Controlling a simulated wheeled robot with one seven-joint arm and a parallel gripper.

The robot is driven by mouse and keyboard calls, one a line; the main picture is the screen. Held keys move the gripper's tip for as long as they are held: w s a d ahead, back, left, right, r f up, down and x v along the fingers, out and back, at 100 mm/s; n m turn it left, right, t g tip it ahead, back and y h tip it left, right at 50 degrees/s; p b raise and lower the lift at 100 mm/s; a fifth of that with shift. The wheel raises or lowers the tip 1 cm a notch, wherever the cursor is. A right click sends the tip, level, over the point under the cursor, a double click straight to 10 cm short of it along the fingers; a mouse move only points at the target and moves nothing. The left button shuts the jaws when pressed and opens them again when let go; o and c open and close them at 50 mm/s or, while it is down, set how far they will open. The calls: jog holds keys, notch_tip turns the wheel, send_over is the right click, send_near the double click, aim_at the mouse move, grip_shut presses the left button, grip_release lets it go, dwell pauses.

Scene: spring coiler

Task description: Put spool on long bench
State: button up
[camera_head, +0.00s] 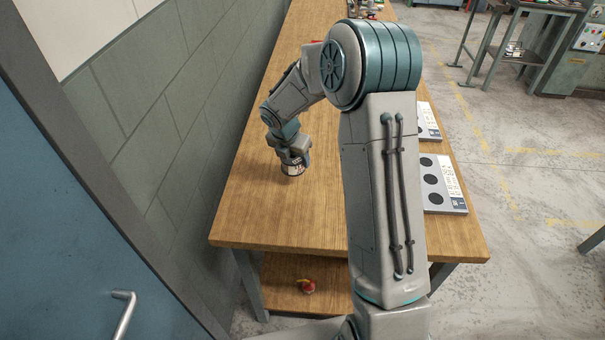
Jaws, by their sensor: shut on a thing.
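The long bench (255,217) has a wooden top and runs away from me along the wall. My gripper (293,162) points down over the left part of the bench top. It is shut on the spool (293,170), a small dark-ended cylinder with a pale band. The spool is upright and at or very close to the bench top; I cannot tell whether it touches. The gripper hides the spool's upper part. My arm covers the middle of the bench.
Two pale panels with dark round spots, one nearer (441,184) and one farther (428,120), lie on the bench's right side. A small red and yellow object (306,286) sits on the lower shelf. A blue door (60,220) and wall stand left. The bench's front left is clear.

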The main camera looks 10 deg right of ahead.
jog(key=s, duration=0.1)
jog(key=s+d+f, duration=0.1)
jog(key=s+f, duration=0.1)
jog(key=shift+d+f, duration=0.1)
jog(key=shift+d, duration=0.25)
jog(key=shift+f, duration=1.95)
jog(key=shift+f, duration=0.2)
jog(key=o, duration=1.2)
jog(key=shift+r, duration=0.1)
jog(key=shift+r, duration=0.1)
